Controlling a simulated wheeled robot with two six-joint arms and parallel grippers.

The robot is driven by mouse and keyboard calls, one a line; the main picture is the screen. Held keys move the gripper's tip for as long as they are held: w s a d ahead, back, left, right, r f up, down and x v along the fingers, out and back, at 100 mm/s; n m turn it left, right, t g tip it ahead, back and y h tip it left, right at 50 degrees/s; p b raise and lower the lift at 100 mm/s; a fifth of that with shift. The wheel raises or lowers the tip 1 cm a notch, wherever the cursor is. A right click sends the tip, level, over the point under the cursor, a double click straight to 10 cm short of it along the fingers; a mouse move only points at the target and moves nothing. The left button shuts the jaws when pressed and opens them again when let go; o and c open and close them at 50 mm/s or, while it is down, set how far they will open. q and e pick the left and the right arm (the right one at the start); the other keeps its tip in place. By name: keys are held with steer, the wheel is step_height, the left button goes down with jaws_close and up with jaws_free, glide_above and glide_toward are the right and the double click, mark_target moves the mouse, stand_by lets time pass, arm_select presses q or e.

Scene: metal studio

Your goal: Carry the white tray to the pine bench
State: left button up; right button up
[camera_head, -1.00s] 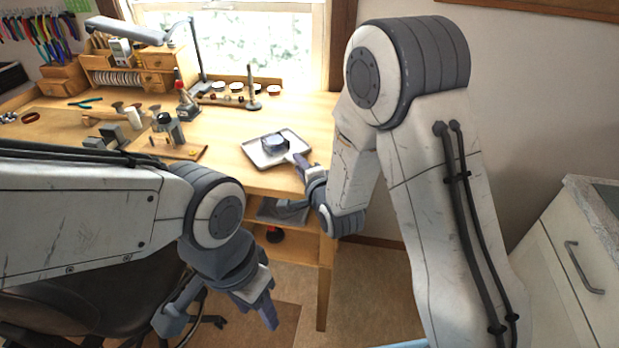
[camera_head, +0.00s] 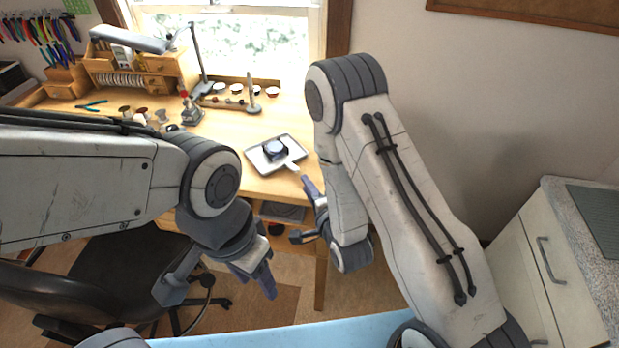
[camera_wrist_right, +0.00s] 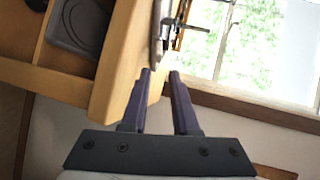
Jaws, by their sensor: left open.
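The white tray (camera_head: 257,160) lies flat on the pale wooden bench (camera_head: 225,134), near its front right corner. A small dark-sided round pot (camera_head: 275,150) stands on it, and a light handle-like piece (camera_head: 291,166) points off its near edge. My right gripper (camera_head: 307,186) is just off the bench's front edge, below and right of the tray and apart from it. In the right wrist view its fingers (camera_wrist_right: 160,73) are apart with nothing between them; the tray shows edge-on beyond the tips. My left gripper (camera_head: 269,290) hangs open and empty over the floor, in front of the bench.
A dark office chair (camera_head: 125,265) stands before the bench at the left. Tools, a lamp and a small drawer unit (camera_head: 150,68) fill the bench's back left. A white cabinet (camera_head: 535,265) stands at the far right. The bench top around the tray is clear.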

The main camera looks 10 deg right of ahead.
steer(key=s+a+r+n+g, duration=0.5)
steer(key=s+a+n+g, duration=0.25)
steer(key=n, duration=0.35)
steer(key=s+d+r+n+g+h, duration=0.1)
steer(key=s+d+r+n+g, duration=0.1)
steer(key=s, duration=0.4)
steer(key=s+d+r+n+g, duration=0.1)
steer(key=s+r+n+g, duration=0.2)
steer(key=s+n, duration=0.2)
steer(key=s+d+r+n+g+h, duration=0.1)
steer(key=s+d+r+n+g, duration=0.1)
steer(key=s, duration=0.7)
steer(key=shift+s+d+r+n+h, duration=0.15)
steer(key=shift+d+r+n+h, duration=0.2)
steer(key=shift+r+n, duration=0.6)
steer(key=shift+f, duration=0.1)
